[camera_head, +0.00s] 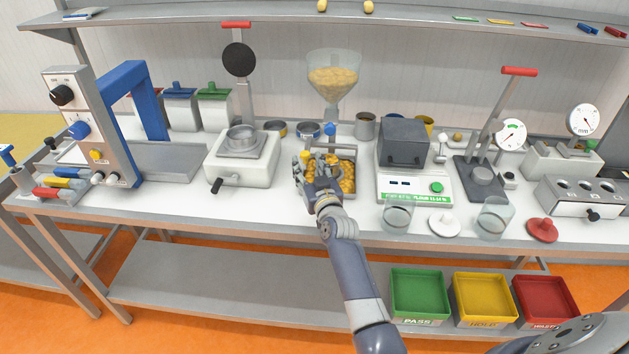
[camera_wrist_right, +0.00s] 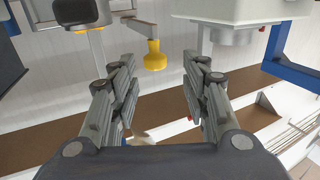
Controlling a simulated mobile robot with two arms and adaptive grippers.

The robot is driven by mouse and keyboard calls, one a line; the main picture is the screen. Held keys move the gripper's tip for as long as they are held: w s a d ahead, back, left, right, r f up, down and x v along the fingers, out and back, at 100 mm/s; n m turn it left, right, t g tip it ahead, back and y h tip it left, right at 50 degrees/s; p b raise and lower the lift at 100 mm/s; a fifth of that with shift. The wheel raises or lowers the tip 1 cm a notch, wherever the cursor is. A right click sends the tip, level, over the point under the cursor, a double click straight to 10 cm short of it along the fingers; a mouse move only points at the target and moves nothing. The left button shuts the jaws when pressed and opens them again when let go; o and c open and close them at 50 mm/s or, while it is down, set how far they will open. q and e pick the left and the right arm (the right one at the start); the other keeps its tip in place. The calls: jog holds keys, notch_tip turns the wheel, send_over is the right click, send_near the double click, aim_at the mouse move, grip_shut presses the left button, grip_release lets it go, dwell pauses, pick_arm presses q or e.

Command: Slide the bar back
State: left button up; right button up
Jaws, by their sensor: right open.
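My right gripper (camera_head: 318,163) reaches in from the bottom and is open, just in front of the clear hopper (camera_head: 333,90) stand. In the wrist view, its two fingers (camera_wrist_right: 158,78) stand apart with nothing between them. A yellow knob on a stem (camera_wrist_right: 154,56) shows near the gap between the fingertips; I cannot tell its distance. It appears joined to a short grey bar (camera_wrist_right: 138,22). In the head view, the hand covers much of the hopper's base, so the bar's position is unclear there. My left gripper is not in view.
A tray of yellow pieces (camera_head: 346,178) sits under the hopper. A dark box on a scale (camera_head: 404,140) stands close to the right. Glasses (camera_head: 398,214) stand near the front edge; a shelf (camera_head: 420,17) runs above.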

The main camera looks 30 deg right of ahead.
jog(key=s+a, duration=0.1)
jog(key=s, duration=0.5)
jog(key=shift+s, duration=0.1)
dwell(0.3)
